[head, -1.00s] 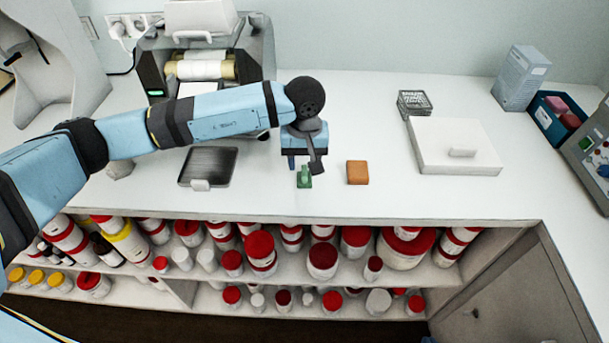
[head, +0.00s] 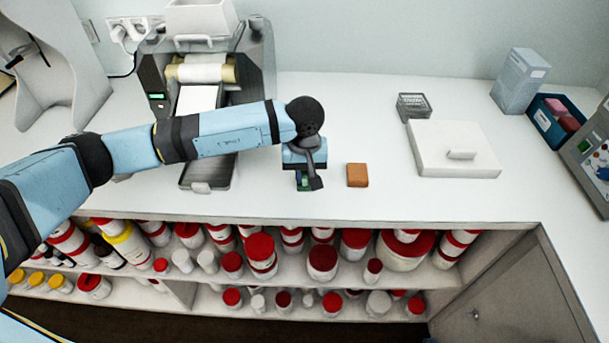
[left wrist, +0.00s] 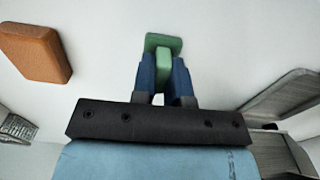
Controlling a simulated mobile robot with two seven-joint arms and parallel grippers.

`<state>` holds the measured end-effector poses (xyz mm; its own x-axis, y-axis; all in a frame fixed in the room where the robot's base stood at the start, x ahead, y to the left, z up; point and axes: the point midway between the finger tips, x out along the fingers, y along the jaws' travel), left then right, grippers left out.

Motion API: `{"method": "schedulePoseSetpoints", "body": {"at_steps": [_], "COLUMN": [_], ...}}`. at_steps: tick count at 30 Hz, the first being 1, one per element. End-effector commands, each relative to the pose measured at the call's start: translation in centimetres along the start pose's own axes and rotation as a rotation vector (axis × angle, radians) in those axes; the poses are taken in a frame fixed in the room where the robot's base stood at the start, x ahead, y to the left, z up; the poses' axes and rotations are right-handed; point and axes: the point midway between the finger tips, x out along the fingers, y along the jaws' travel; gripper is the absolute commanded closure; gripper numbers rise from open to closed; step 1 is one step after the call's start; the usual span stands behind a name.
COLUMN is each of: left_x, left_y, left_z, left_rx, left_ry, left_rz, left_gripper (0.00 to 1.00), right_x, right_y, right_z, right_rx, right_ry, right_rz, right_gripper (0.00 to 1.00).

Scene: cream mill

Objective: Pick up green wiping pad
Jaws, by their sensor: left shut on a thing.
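The green wiping pad (left wrist: 163,42) is between the two blue fingers of my left gripper (left wrist: 162,75) in the left wrist view, and the fingers are shut on it. In the head view the left gripper (head: 304,184) is low over the counter near its front edge. Only a small part of the green pad (head: 303,184) shows there, the rest hidden by the gripper. I cannot tell whether the pad touches the counter. My right gripper is not in view.
An orange-brown pad (head: 357,175) lies on the counter just right of the gripper. A white lidded box (head: 440,135) and a small dark rack (head: 413,106) stand further right. The roller mill (head: 255,75) with its tray (head: 205,172) is at left. Shelves of jars are below.

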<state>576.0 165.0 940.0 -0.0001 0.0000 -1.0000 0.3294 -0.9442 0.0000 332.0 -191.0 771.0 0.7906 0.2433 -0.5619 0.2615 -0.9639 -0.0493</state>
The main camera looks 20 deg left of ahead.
Motion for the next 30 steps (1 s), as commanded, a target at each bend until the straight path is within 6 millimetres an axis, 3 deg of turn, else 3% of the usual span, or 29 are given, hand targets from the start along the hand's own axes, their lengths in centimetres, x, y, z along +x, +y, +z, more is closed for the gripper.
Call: {"method": "schedulePoseSetpoints", "body": {"at_steps": [8, 21, 30], "left_x": [-2.7, -14.6, -19.3], "left_y": [0.0, 0.0, 0.0], "left_z": [-0.1, -0.1, 0.0], "left_rx": [0.001, 0.001, 0.0], "left_ry": [0.004, 0.005, 0.001], "left_rz": [0.002, 0.002, 0.001], "left_gripper": [1.0, 1.0, 1.0], "right_x": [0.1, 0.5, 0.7], "right_y": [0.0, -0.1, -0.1], "right_z": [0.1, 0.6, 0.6], "right_rx": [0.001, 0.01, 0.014], "right_ry": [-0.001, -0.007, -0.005], "right_rz": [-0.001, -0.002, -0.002], "right_gripper": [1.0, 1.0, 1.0]}}
